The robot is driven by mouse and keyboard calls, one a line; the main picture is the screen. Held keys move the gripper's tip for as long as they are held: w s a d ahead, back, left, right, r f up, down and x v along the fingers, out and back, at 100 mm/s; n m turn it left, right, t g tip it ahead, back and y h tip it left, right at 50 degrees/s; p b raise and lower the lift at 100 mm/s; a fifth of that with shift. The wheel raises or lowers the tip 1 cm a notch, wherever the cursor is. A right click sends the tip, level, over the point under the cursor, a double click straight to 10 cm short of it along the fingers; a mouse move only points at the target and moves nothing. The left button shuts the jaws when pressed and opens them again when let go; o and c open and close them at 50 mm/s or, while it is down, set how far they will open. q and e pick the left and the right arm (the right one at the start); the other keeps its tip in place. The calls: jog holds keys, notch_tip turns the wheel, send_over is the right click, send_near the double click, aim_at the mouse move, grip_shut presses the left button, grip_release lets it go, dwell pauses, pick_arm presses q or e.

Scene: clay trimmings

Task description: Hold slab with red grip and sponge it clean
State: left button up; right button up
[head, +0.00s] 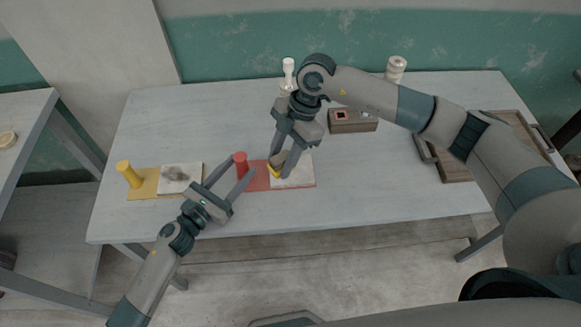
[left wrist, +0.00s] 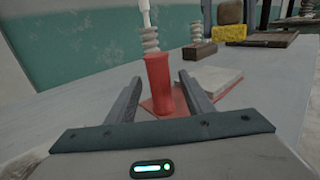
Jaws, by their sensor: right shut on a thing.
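The red grip (head: 240,161) stands upright at the left end of a red board, between the two spread fingers of my left gripper (head: 241,168). In the left wrist view the red grip (left wrist: 159,85) has a gap to the finger on each side. A pale slab (head: 300,172) lies on the red board (head: 258,183); no dark mark shows on its visible part. My right gripper (head: 280,172) is shut on a yellow sponge (head: 273,171) with a brown upper part, over the slab's left side. The fingers hide part of the slab; whether the sponge touches it I cannot tell.
A yellow board (head: 145,188) with a yellow grip (head: 128,173) and a dark-smudged slab (head: 181,178) lies left. A small box (head: 353,121) and two white turned objects (head: 288,70) (head: 396,68) stand at the back. A brown tray (head: 457,163) lies right. The table's front middle is clear.

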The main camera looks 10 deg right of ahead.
pick_arm(q)
jog(key=shift+s+a, duration=0.1)
jog(key=v, duration=1.1)
jog(key=shift+s+a, duration=0.25)
dwell(0.4)
